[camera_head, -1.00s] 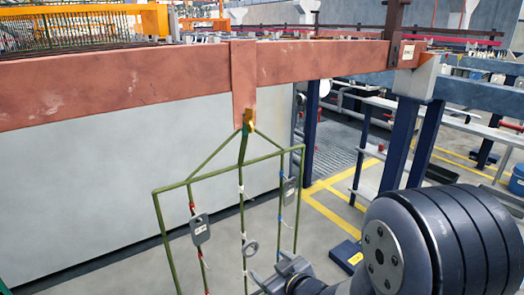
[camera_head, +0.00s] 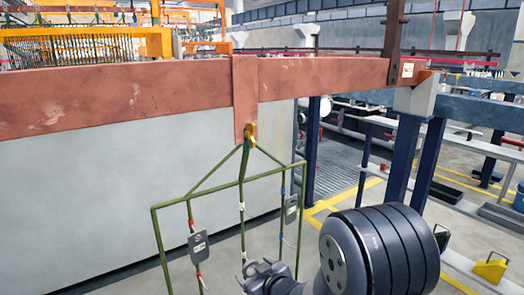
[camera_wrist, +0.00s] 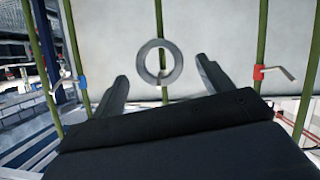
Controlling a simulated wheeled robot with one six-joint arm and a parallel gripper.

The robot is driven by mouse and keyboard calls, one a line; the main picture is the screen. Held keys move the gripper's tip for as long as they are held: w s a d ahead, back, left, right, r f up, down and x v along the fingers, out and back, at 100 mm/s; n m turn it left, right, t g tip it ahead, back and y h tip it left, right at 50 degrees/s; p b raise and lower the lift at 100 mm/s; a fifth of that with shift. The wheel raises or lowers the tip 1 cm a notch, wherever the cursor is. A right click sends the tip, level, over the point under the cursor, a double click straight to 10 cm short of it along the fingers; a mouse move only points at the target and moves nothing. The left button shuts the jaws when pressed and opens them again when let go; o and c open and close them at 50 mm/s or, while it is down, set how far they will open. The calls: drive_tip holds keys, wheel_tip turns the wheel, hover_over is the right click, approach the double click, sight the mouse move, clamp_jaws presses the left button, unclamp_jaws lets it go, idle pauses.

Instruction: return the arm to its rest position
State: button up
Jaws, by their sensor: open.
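My gripper (camera_head: 262,276) is at the bottom middle of the head view, in front of the green rack (camera_head: 230,192). In the wrist view my gripper (camera_wrist: 161,68) has its two fingers spread apart, with no part gripped. A grey ring (camera_wrist: 160,62) hangs at the rack's middle rod and appears between the fingertips. How far the ring is from the fingers I cannot tell. In the head view the ring does not show. The rack hangs by a yellow hook (camera_head: 251,133) from the red-brown beam (camera_head: 120,92).
Grey tags (camera_head: 198,246) hang on the rack's rods, along with red and blue clips and small bent hooks. A pale wall (camera_head: 80,205) stands behind the rack. Blue posts (camera_head: 403,160) and a yellow item (camera_head: 490,267) are at the right.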

idle(0.3)
drive_tip(key=p+v, duration=0.3)
drive_tip(key=v, duration=0.7)
drive_tip(key=b+x, duration=0.1)
drive_tip(key=x, duration=0.2)
drive_tip(key=b+x, duration=0.1)
drive_tip(key=x, duration=0.3)
drive_tip(key=b+x, duration=0.2)
drive_tip(key=x, duration=0.1)
drive_tip(key=shift+w+a+f, duration=0.1)
drive_tip(key=shift+f, duration=0.4)
drive_tip(key=d+f+p+v, duration=0.1)
drive_tip(key=f+p+v, duration=0.1)
drive_tip(key=v, duration=0.8)
drive_tip(key=shift+s+d+p, duration=0.25)
drive_tip(key=shift+p, duration=0.45)
drive_tip(key=shift+r, duration=0.15)
